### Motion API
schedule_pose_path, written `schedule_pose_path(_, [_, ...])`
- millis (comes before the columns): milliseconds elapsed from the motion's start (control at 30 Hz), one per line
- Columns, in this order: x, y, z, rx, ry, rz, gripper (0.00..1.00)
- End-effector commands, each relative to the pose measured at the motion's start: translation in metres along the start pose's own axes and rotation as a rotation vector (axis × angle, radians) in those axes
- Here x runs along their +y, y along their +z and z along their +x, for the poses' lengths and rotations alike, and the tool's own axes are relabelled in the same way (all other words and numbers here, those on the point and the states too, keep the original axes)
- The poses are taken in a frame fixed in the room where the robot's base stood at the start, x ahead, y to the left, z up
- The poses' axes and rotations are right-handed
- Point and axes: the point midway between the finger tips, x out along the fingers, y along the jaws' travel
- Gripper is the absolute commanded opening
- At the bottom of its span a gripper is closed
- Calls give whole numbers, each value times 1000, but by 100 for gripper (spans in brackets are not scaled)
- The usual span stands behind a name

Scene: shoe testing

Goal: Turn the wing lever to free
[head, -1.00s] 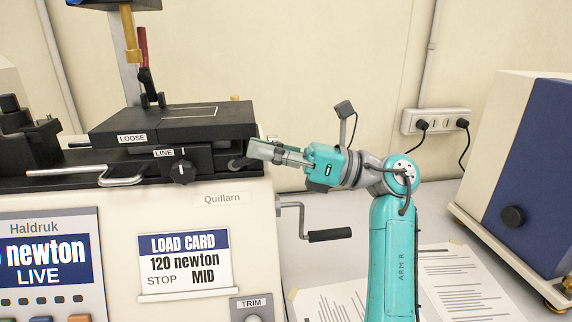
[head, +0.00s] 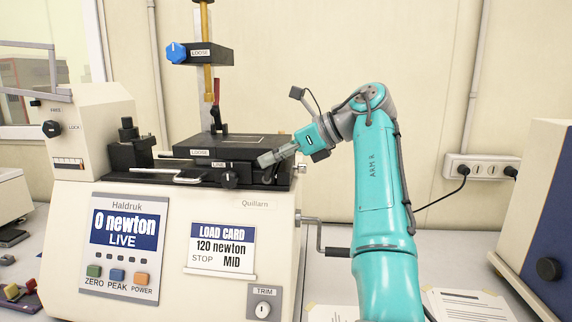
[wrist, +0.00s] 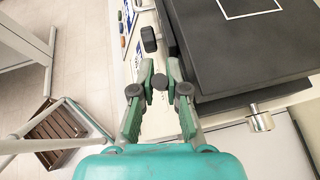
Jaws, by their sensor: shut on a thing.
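A dark knob (head: 52,129) with FREE printed above it and LOCK to its right sits on the cream housing at the left. I cannot tell from its shape which label it points to, or whether it is the wing lever. My gripper (head: 264,160) is far to the right of it, at the right front of the black carriage, by a dark lever (head: 268,177). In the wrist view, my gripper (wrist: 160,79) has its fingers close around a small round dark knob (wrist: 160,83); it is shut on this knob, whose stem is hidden.
A black knob (head: 229,179) marked LINE is just left of my gripper. The black carriage (head: 235,146) is close above. A crank handle (head: 337,252) juts out below. A blue knob (head: 177,51) marked LOOSE is higher up. The display (head: 125,228) reads 0 newton.

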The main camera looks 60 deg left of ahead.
Motion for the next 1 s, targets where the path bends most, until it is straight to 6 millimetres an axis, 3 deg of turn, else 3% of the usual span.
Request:
schedule_pose_path(300, [-3,6,11,102,-10,-13,0])
schedule_pose_path(833, [-4,6,13,123,-13,-15,0])
schedule_pose_path(867, [-4,6,13,123,-13,-15,18])
schedule_pose_path(900, [-4,6,13,122,-13,-15,25])
schedule_pose_path(1000, [-4,7,12,122,-14,-16,25])
